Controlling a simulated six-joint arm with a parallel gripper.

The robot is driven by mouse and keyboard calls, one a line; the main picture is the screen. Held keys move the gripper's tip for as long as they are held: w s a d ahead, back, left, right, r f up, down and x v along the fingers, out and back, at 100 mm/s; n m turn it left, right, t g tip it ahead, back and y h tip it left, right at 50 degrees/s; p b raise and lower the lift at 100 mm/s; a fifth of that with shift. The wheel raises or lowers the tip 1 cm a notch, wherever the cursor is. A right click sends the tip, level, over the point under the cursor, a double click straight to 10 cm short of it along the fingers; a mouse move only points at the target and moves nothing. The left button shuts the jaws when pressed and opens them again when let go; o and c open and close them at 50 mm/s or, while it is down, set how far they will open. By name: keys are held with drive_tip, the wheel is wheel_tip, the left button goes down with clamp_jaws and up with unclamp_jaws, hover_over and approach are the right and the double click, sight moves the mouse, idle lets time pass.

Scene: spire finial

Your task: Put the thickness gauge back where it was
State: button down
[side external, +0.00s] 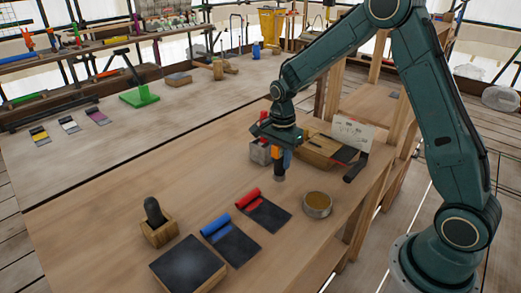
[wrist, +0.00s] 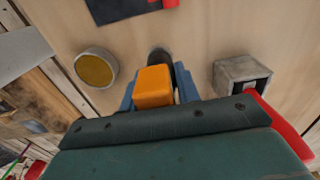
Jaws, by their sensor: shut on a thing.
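My gripper (side external: 279,156) is shut on an orange block-shaped body with a dark rounded lower end, which I take to be the thickness gauge (wrist: 154,86). The orange body sits between my blue fingers in the wrist view. In the side view the gauge (side external: 287,159) is upright, its dark end low over the wooden bench; I cannot tell whether it touches. A grey open-topped box (wrist: 242,80) stands apart to the right in the wrist view. In the side view this box (side external: 260,153) is just left of my gripper, partly hidden.
A round tin (side external: 317,204) with a yellow-brown top stands close by. Dark plates with red (side external: 263,209) and blue (side external: 231,238) rollers lie in front. A wooden box (side external: 318,150) and a white card (side external: 352,132) stand behind. A wooden holder (side external: 159,228) is at front left. Bench left of centre is clear.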

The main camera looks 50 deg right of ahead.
sight(280, 168)
drive_tip(key=shift+f, duration=2.05)
drive_tip(key=shift+f, duration=0.1)
drive_tip(key=c, duration=1)
unclamp_jaws()
wheel_tip(280, 168, up, 11)
drive_tip(key=shift+r, duration=0.65)
